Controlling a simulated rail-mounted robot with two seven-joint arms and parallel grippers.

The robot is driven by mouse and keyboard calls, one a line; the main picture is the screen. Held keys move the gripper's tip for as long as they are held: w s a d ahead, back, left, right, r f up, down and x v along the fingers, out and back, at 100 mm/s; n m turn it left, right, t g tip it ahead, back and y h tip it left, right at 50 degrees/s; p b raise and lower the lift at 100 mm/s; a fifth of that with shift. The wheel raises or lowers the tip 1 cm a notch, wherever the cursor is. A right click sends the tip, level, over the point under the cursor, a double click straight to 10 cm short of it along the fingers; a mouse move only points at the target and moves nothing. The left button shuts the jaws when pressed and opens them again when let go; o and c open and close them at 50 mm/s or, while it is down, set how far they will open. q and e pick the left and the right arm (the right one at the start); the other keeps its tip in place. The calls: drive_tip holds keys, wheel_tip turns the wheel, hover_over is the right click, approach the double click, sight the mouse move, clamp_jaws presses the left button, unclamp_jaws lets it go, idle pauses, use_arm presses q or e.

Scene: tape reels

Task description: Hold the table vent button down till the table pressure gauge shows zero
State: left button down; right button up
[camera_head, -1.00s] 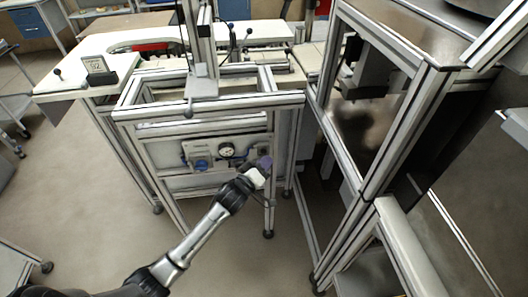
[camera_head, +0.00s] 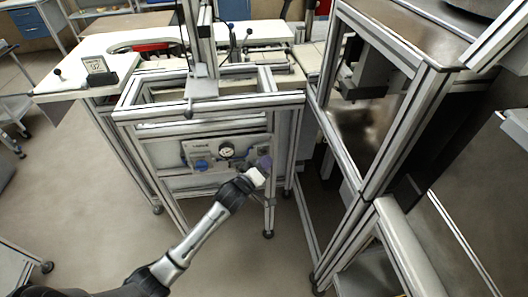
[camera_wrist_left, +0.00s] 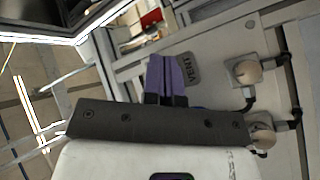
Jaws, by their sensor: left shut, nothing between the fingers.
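My left gripper (camera_head: 264,163) has its purple fingers together with nothing between them, at the right end of the control panel (camera_head: 188,149) on the table frame's front. In the left wrist view the closed fingers (camera_wrist_left: 165,78) point at the panel beside a dark label (camera_wrist_left: 188,68) that seems to read VENT. The vent button is not visible; the fingers cover that spot, and I cannot tell whether they press it. The round pressure gauge (camera_head: 227,150) has a white dial, left of the gripper; its needle is too small to read. My right gripper is not in view.
A blue knob (camera_head: 201,165) sits left of the gauge. In the left wrist view, two round beige fittings (camera_wrist_left: 247,72) with dark cables are right of the fingers. A tall metal-framed machine (camera_head: 375,190) stands close on the right.

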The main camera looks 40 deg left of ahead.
use_arm(q)
drive_tip(key=shift+w+a, duration=0.25)
